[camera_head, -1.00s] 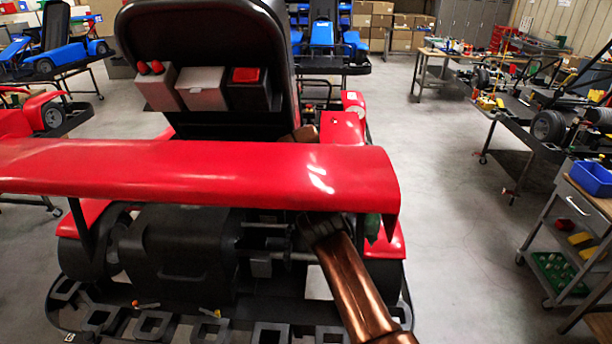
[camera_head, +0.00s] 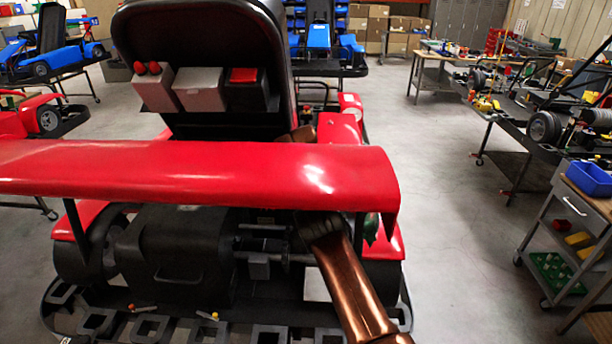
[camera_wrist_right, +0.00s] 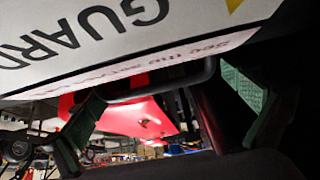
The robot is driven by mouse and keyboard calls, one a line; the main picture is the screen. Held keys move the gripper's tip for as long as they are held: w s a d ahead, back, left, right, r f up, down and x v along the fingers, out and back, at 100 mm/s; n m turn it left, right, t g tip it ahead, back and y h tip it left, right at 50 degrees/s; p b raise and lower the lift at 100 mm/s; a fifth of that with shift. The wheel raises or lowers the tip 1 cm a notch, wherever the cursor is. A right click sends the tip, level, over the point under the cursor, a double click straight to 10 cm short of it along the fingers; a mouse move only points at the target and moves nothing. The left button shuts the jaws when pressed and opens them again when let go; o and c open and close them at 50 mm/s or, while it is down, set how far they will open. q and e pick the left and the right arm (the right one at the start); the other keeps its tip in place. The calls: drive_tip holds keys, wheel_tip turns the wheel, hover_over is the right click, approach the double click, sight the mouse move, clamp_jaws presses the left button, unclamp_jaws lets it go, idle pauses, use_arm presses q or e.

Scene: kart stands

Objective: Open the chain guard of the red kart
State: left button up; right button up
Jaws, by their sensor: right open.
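The red kart (camera_head: 190,167) stands with its rear toward me, its wide red wing across the head view. My right arm, copper-coloured, passes under the wing. A green piece, probably a finger of my right gripper, shows beside the wing's right support. In the right wrist view, my right gripper (camera_wrist_right: 162,108) has its green fingers spread wide. The chain guard (camera_wrist_right: 75,38) fills the top as a pale panel lettered "GUARD". Its dark bar handle (camera_wrist_right: 160,88) runs between the fingers' sides; I cannot tell whether they touch it. My left gripper is not in view.
The wing and its support (camera_head: 359,228) hem in my right arm. A grey tool cart (camera_head: 565,225) with a blue bin (camera_head: 590,178) stands at the right. Workbenches line the right side. The floor (camera_head: 445,200) between kart and benches is clear.

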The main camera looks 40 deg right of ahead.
drive_tip(key=shift+w+a+r, duration=0.15)
drive_tip(key=shift+a, duration=0.1)
drive_tip(key=shift+r, duration=0.15)
drive_tip(key=shift+s, duration=0.25)
drive_tip(key=shift+s+a+r, duration=0.15)
drive_tip(key=shift+s+a, duration=0.05)
drive_tip(key=shift+a, duration=0.2)
drive_tip(key=shift+s+a, duration=0.6)
drive_tip(key=shift+s, duration=0.15)
drive_tip(key=s+a, duration=0.6)
drive_tip(key=shift+s+a, duration=0.3)
drive_tip(key=shift+a, duration=0.05)
